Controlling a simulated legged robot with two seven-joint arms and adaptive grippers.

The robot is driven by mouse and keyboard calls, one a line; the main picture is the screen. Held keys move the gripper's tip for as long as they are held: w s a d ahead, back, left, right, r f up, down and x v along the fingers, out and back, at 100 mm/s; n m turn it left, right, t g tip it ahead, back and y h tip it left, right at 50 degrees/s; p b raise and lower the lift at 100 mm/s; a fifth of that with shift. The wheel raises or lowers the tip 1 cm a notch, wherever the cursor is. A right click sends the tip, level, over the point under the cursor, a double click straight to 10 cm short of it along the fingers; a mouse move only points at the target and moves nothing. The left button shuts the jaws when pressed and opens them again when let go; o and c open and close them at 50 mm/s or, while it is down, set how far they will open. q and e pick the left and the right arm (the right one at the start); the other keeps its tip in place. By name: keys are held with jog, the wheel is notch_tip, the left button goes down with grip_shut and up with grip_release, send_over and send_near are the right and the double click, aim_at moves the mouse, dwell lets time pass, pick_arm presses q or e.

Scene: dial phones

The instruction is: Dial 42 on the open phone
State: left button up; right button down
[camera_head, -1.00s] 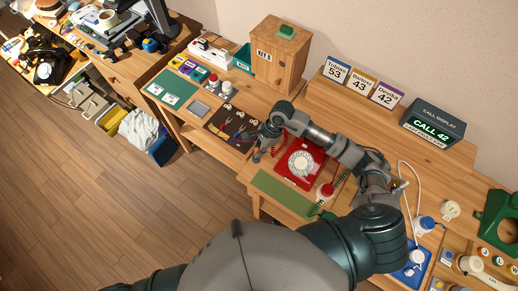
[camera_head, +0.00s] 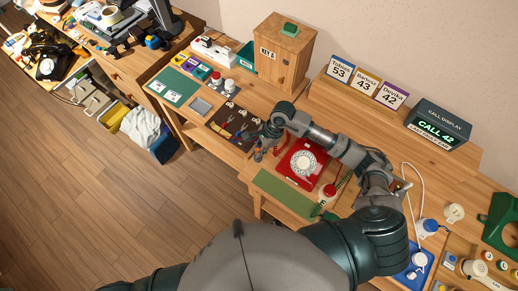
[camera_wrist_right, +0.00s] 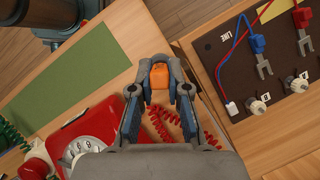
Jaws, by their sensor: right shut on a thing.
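The red dial phone (camera_head: 293,178) sits on the bench with its white dial (camera_head: 304,162) facing up. In the right wrist view part of the red phone (camera_wrist_right: 70,130) and its dial (camera_wrist_right: 88,150) show at the lower left. My right gripper (camera_head: 261,150) is left of the phone, near its red coiled cord. In the right wrist view the gripper (camera_wrist_right: 159,85) is shut on a small orange piece (camera_wrist_right: 160,76). The red coiled cord (camera_wrist_right: 165,125) shows between the fingers. The call display (camera_head: 437,124) reads CALL 42. My left gripper is not in view.
A dark panel (camera_head: 226,117) with wires and clips lies left of the gripper. A green mat (camera_head: 285,194) lies in front of the phone. Number cards (camera_head: 366,82), a wooden box (camera_head: 287,45) and a green phone (camera_head: 502,226) stand around the bench.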

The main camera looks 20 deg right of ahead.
jog(key=shift+d+f+b, duration=0.15)
jog(key=shift+f+b, duration=0.5)
jog(key=shift+f, duration=0.2)
jog(key=shift+r, duration=0.1)
jog(key=c, duration=1.1)
grip_release()
jog(key=shift+o, duration=0.2)
jog(key=v, duration=1.2)
